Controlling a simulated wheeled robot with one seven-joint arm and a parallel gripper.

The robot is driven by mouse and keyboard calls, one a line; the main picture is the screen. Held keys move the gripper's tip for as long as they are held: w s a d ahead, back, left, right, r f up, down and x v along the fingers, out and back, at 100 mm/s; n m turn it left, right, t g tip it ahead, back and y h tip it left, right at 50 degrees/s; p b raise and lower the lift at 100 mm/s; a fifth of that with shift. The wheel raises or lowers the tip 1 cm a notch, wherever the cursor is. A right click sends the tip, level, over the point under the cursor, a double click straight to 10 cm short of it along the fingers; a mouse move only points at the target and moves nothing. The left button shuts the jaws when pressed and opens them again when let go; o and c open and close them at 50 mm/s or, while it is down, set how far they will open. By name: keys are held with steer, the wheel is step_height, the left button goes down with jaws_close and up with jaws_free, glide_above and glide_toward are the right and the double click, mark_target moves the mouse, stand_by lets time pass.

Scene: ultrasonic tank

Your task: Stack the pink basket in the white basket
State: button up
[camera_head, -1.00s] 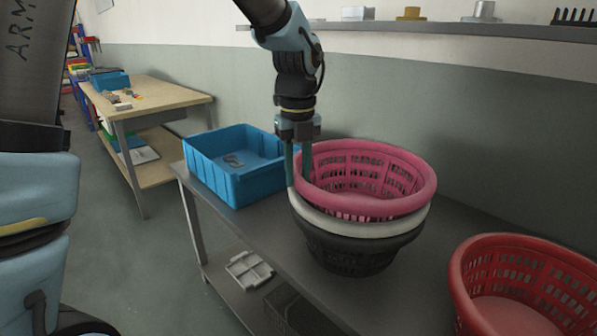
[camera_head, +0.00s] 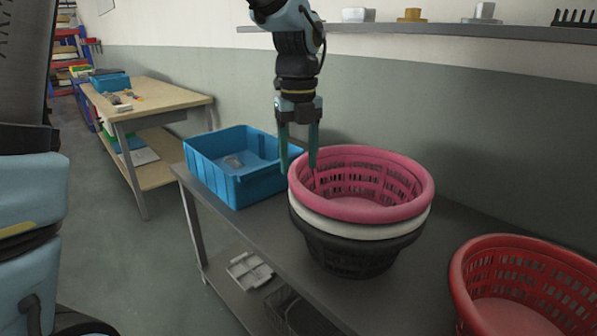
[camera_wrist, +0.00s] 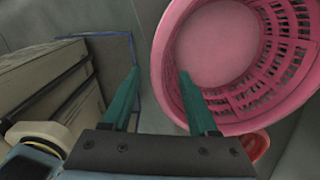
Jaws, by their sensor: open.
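The pink basket (camera_head: 365,208) sits nested in the white basket (camera_head: 370,231), whose rim shows as a band just below the pink rim. Both rest in a black basket (camera_head: 350,258) on the metal table. My gripper (camera_head: 298,170) is open and empty, pointing down at the left rim of the pink basket. One finger is outside the rim and the other is over the basket's opening. In the wrist view the pink basket (camera_wrist: 245,115) fills the upper right, with the open fingers (camera_wrist: 160,80) apart near its rim. Most of the white basket is hidden.
A blue bin (camera_head: 235,190) with small grey parts stands left of the stack. A red basket (camera_head: 530,245) stands at the right front of the metal table (camera_head: 400,300). A wall shelf (camera_head: 450,30) runs behind. A wooden table (camera_head: 165,95) stands at the far left.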

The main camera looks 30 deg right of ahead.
step_height(320, 180, up, 8)
steer(key=shift+r, duration=0.25)
steer(key=w+a+f+n, duration=0.3)
steer(key=a+f+n, duration=0.2)
steer(key=a+n, duration=0.4)
steer(key=w+a+f+n, duration=0.4)
steer(key=a+f+n, duration=0.1)
steer(key=a+n, duration=0.4)
steer(key=s+a+f+n, duration=0.2)
steer(key=a+f+n, duration=0.2)
steer(key=a+n, duration=0.4)
steer(key=s+a+f+n+t, duration=0.1)
steer(key=s+a+f+n, duration=0.2)
steer(key=a+n, duration=0.5)
steer(key=shift+a+f+n+t, duration=0.15)
steer(key=shift+f+n+t, duration=0.2)
steer(key=shift+n, duration=0.85)
steer(key=shift+w, duration=0.1)
step_height(320, 180, up, 2)
steer(key=shift+r+p, duration=0.25)
steer(key=shift+p, duration=0.9)
